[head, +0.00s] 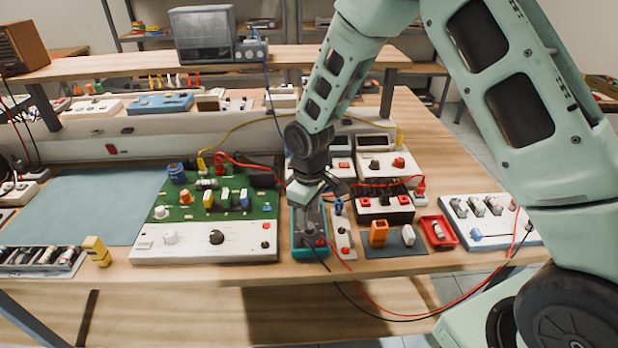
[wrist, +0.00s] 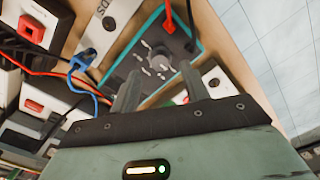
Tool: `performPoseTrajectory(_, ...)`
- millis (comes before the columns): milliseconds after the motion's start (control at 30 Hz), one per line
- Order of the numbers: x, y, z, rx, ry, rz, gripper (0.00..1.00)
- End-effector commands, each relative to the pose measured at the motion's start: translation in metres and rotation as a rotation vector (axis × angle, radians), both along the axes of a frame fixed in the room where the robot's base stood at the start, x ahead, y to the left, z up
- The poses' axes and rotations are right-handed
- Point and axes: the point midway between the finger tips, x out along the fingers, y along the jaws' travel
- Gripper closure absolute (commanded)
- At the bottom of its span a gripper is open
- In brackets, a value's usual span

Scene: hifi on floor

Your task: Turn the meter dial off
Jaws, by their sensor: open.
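The meter (head: 296,240) is a dark grey box with a teal rim, lying on the workbench just right of the green circuit board in the head view. My gripper (head: 318,195) is over it and hides its upper part there. In the wrist view the meter (wrist: 128,52) shows its dark face with a small round grey dial (wrist: 158,63) ringed by pale marks. My gripper (wrist: 161,86) is open, its two fingers apart at either side of the dial's line. I cannot tell whether the fingers touch the meter. A red lead and a black lead plug into the meter's end.
A green circuit board (head: 225,198) with a white knob panel (head: 190,240) stands left of the meter. A narrow white switch strip (head: 343,240) is close on its right. An orange block (head: 379,233) and a red tray (head: 438,231) are further right. Leads hang over the front edge.

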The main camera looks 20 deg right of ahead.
Motion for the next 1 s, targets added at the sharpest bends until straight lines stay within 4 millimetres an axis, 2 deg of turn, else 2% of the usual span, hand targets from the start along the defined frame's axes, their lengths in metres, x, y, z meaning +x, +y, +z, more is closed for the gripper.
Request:
performPoseTrajectory(300, 0.001, 0.0, 0.077, 0.001, -0.007, 0.001, 0.54)
performPoseTrajectory(500, 0.0, 0.001, 0.116, 0.002, -0.004, 0.001, 0.54)
performPoseTrajectory(700, 0.0, 0.001, 0.136, 0.001, -0.001, 0.002, 0.54)
performPoseTrajectory(1000, 0.0, 0.001, 0.141, 0.001, 0.001, 0.002, 0.54)
